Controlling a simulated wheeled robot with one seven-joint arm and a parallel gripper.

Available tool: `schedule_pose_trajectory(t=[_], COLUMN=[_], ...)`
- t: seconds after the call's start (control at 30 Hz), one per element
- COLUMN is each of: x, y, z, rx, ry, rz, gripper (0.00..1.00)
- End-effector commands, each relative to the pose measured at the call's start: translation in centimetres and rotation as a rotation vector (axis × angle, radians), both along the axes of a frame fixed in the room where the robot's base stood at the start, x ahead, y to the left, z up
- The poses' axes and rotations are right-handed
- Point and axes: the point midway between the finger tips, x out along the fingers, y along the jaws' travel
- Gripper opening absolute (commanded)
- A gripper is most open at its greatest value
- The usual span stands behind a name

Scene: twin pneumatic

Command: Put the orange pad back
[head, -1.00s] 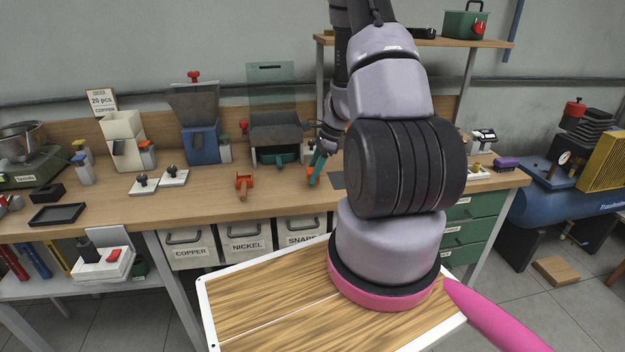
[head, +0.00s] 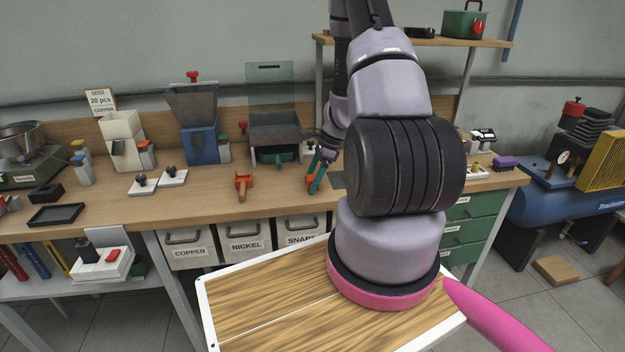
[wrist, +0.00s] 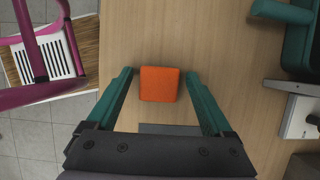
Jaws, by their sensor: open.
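The orange pad (wrist: 160,84) lies on the wooden workbench (wrist: 225,40). In the wrist view it sits between the two teal fingers of my gripper (wrist: 160,88), with a gap on each side. The fingers are open and do not touch it. In the head view my gripper (head: 317,182) is low over the bench, and the orange pad is hard to separate from the fingers there.
An orange-handled tool (head: 243,183) stands left of my gripper on the bench. A grey tray machine (head: 275,135) with a teal part stands behind. White and teal equipment (wrist: 300,115) is at the right in the wrist view. Labelled bins (head: 245,240) hang below the front edge.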

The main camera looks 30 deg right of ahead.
Motion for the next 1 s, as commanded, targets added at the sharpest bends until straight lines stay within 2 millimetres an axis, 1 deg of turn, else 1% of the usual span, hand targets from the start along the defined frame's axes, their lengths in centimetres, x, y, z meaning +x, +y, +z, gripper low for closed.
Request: schedule_pose_trajectory(t=[0.17,0.4,0.5,0.6,0.7,0.9,0.97,1.0], x=[-0.1,-0.6,-0.9,-1.0,-1.2,-1.3,-1.2,-1.1], y=[-0.6,-2.6,-3.3,-3.9,-4.2,-4.3,-4.0,-3.6], z=[1.8,6.6,8.5,9.9,10.8,11.6,12.3,13.1], rx=[-0.002,-0.002,-0.002,-0.002,-0.001,-0.001,-0.005,-0.011], ry=[-0.004,-0.005,-0.005,-0.004,-0.002,-0.004,-0.017,-0.033], rz=[0.0,0.0,0.0,-0.001,0.0,0.005,0.023,0.045], gripper=[0.85,0.85,0.85,0.85,0.85,0.85,0.85,0.85])
